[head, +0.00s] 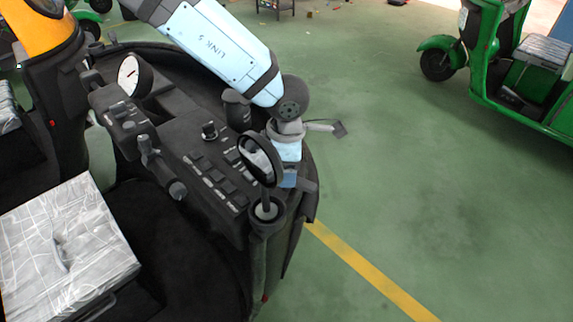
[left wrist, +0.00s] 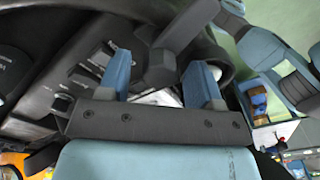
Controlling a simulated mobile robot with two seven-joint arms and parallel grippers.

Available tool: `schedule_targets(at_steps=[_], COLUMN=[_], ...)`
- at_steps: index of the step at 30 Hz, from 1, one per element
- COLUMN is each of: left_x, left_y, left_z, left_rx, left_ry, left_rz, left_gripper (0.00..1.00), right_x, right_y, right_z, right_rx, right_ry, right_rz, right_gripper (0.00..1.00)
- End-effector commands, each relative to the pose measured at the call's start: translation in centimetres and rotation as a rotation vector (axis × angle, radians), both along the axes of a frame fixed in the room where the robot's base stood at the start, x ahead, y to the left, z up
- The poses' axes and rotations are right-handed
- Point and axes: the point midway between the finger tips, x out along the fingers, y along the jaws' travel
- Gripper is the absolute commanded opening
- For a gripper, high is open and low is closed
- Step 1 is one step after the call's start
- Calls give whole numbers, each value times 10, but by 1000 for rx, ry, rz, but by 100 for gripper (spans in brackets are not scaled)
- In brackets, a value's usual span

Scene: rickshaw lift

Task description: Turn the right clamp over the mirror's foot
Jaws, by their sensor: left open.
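The round mirror (head: 260,158) stands upright in its dark frame at the console's right corner. Its foot (head: 266,212) sits in a dark round socket. My left gripper (head: 289,178) is just behind and right of the mirror, by the console's edge, partly hidden by it. In the left wrist view its two blue fingers (left wrist: 160,85) are apart, with a dark grey block (left wrist: 157,72) and bar between or beyond them. I cannot tell whether this block is the right clamp or whether the fingers touch it. My right gripper is not in view.
The dark console (head: 205,165) carries switches, levers and a round gauge (head: 128,76). A silver wrapped seat (head: 65,250) is at lower left. A green rickshaw (head: 520,80) stands at far right. The green floor right of the console is open, crossed by a yellow line (head: 370,272).

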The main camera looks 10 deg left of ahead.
Motion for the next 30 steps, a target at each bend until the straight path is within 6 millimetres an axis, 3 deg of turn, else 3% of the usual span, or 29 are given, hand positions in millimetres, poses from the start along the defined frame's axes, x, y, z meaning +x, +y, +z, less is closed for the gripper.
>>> schedule_targets(at_steps=[10, 17, 30], left_x=[0, 0, 0], left_y=[0, 0, 0], left_z=[-5, -4, -6], left_rx=[0, 0, -2], left_ry=[-1, 0, 1], left_rz=[-1, -1, -82], left_gripper=[59, 10, 10], right_x=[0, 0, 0], right_y=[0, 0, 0], right_z=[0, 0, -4], right_rx=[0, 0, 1], right_ry=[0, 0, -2], right_rz=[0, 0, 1], right_gripper=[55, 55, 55])
